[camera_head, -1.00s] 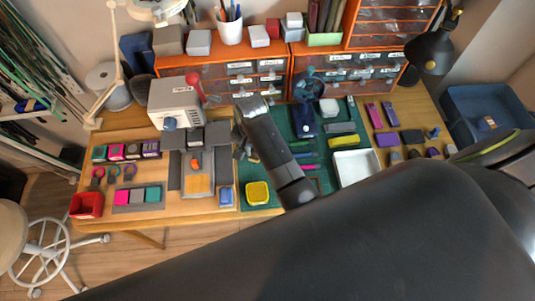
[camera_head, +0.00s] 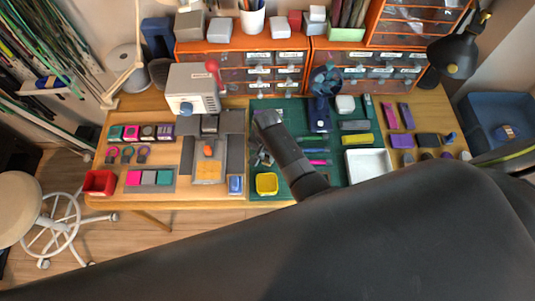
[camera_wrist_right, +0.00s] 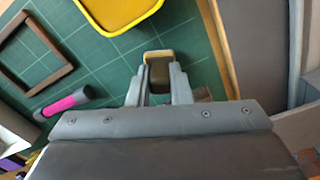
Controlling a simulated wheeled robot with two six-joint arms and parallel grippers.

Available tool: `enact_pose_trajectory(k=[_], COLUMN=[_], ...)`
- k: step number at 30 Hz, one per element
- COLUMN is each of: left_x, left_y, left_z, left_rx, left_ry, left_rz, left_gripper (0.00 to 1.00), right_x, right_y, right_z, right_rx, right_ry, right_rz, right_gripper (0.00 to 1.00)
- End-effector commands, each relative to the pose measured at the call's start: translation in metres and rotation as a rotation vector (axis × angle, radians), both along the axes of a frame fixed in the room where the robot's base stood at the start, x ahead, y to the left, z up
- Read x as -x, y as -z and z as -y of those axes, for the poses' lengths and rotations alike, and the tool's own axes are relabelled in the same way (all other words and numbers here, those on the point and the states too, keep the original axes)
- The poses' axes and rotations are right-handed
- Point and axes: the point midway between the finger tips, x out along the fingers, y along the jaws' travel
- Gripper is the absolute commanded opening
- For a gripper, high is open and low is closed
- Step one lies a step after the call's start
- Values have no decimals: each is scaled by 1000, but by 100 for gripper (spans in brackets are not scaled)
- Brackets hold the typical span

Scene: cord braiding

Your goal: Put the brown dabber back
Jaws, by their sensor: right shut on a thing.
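My right gripper (camera_wrist_right: 158,86) is shut on a small brown block with a pale tan rim, which looks like the brown dabber (camera_wrist_right: 158,74). In the wrist view it is between the two grey fingertips, over or on the green cutting mat (camera_wrist_right: 115,75); I cannot tell if it touches the mat. In the head view my right gripper (camera_head: 264,158) is at the left part of the mat, just behind the yellow dish (camera_head: 266,184), and the dabber is too small to make out there. My left gripper is out of view.
The yellow dish also shows in the wrist view (camera_wrist_right: 118,12), close to the gripper. A brown square frame (camera_wrist_right: 30,50) and a pink-banded tool (camera_wrist_right: 65,102) lie left of it. A grey board (camera_head: 236,155) and blue block (camera_head: 236,184) stand left; a white tray (camera_head: 368,178) stands right.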

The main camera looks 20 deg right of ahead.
Motion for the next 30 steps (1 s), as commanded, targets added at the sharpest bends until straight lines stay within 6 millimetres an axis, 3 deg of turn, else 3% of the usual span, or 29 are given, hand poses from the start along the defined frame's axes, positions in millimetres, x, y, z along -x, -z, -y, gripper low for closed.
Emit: enact_pose_trajectory(k=[5,6,11,23,30], left_x=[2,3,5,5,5], left_y=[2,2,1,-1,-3], left_z=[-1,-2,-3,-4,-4], left_rx=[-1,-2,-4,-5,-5], left_ry=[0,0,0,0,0], left_rz=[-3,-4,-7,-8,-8], left_gripper=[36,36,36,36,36], right_x=[0,0,0,-1,-2], right_y=[3,3,3,-5,-41], right_z=[0,0,0,0,-1], right_rx=[0,0,0,0,-1], right_ry=[0,0,0,0,0], right_rz=[0,0,0,1,6], right_gripper=[0,21,40,40,40])
